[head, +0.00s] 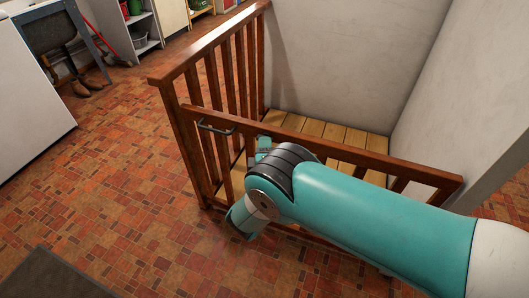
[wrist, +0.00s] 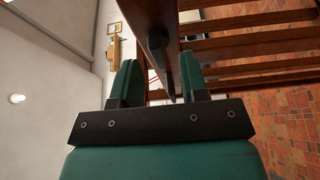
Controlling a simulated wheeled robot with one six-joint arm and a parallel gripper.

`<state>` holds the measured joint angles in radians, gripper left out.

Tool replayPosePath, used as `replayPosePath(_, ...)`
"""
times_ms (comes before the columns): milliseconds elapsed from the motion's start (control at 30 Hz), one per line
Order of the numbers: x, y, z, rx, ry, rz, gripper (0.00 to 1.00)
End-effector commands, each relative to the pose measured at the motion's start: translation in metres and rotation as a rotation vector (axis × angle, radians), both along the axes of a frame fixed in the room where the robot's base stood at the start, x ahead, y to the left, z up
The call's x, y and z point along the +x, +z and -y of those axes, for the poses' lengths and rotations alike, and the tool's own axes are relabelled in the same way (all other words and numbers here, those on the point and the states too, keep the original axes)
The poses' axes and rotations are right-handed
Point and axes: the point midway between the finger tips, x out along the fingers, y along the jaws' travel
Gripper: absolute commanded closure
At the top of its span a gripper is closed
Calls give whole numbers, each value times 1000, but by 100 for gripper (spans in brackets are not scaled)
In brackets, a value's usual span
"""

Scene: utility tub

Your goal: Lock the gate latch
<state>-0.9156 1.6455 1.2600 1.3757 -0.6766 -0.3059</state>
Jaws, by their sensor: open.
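The gate (head: 325,148) is a low brown wooden gate with a top rail and slats, meeting a matching railing at its left end. A dark metal latch or handle (head: 215,127) sits by the gate's left end near the post. In the wrist view my gripper (wrist: 158,78) is open, with its two teal fingers apart. A dark wooden rail (wrist: 150,25) runs above and between the fingers. A small dark pointed piece (wrist: 170,88) shows beside the right finger; I cannot tell whether it is part of the latch. In the head view my arm hides most of the gripper.
The wooden railing (head: 220,70) runs back from the gate's left end. Plank steps or landing (head: 320,130) lie behind the gate, with pale walls (head: 350,50) around. The tiled floor (head: 110,170) to the left is clear. A grey shelf (head: 125,30) stands at the back left.

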Motion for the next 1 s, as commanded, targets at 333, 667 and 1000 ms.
replayPosePath(333,24,1,0,0,0,0,60)
replayPosePath(667,24,1,-1,0,0,0,92)
replayPosePath(1000,24,1,-1,-15,0,-5,100)
